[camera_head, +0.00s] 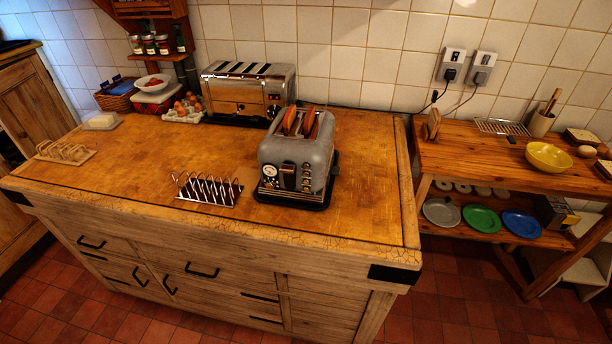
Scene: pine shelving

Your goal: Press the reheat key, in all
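A grey two-slot toaster (322,158) stands upright on the wooden counter, right of centre. Two browned slices of toast (309,121) stick up from its slots. Its front carries a round dial (269,170) at the left, a dark lever (288,176) in the middle and a column of small keys (307,178) at the right. The labels are too small to read, so I cannot tell which key is reheat. Neither of my grippers is in view, and nothing touches the toaster's front.
A metal toast rack (207,190) stands just left of the toaster. A larger chrome toaster (248,91) stands behind it at the left. Free counter (375,190) lies to the right. A side shelf holds a yellow bowl (548,157) and plates.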

